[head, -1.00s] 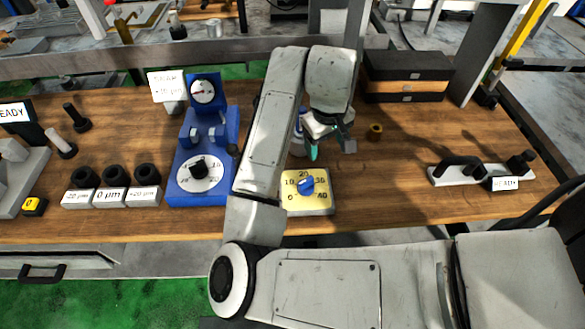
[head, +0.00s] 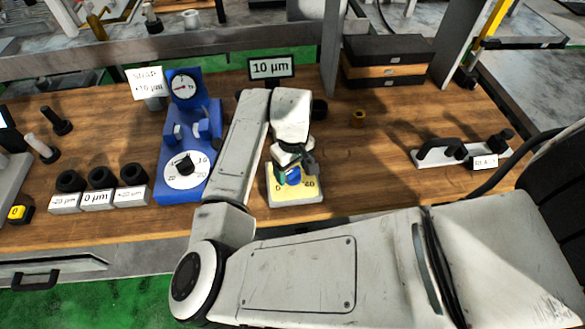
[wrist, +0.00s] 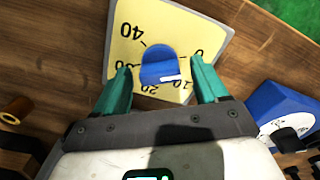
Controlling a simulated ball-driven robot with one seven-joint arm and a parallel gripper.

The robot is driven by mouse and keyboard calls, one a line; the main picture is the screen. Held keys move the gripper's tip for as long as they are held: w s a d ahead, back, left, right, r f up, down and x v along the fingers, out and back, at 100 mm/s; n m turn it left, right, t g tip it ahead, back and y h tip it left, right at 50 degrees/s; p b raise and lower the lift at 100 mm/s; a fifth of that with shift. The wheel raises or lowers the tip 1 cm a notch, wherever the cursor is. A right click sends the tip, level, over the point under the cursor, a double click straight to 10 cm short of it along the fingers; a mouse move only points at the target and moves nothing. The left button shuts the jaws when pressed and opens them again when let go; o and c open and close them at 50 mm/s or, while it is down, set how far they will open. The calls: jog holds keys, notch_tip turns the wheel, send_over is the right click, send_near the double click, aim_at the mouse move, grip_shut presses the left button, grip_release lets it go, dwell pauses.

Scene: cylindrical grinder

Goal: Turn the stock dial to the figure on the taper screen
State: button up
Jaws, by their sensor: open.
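The stock dial is a yellow plate (head: 283,197) with a blue knob (head: 293,175) on the front of the bench. My gripper (head: 294,167) is over it and hides much of its scale. In the wrist view the plate (wrist: 185,25) appears turned round, with the blue knob (wrist: 156,62) between the two green fingers of my open gripper (wrist: 160,66). Gaps show between the fingers and the knob. A white mark lies on the knob's lower right side, near the partly covered low figures; its exact reading I cannot tell. The taper screen (head: 272,67) reads 10 µm.
A blue gauge stand (head: 188,150) with a white dial is left of my arm. Several black rings (head: 101,177) stand behind labelled blocks at the left. A white plate with a black handle (head: 440,155) is at the right. Drawer boxes (head: 390,65) stand at the back.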

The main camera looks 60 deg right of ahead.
jog(key=shift+f, duration=0.45)
jog(key=c, duration=1)
jog(key=shift+c, duration=0.2)
jog(key=shift+m, duration=0.3)
jog(key=m, duration=0.5)
jog(key=shift+m, duration=0.3)
jog(key=m, duration=0.5)
jog(key=shift+m, duration=0.4)
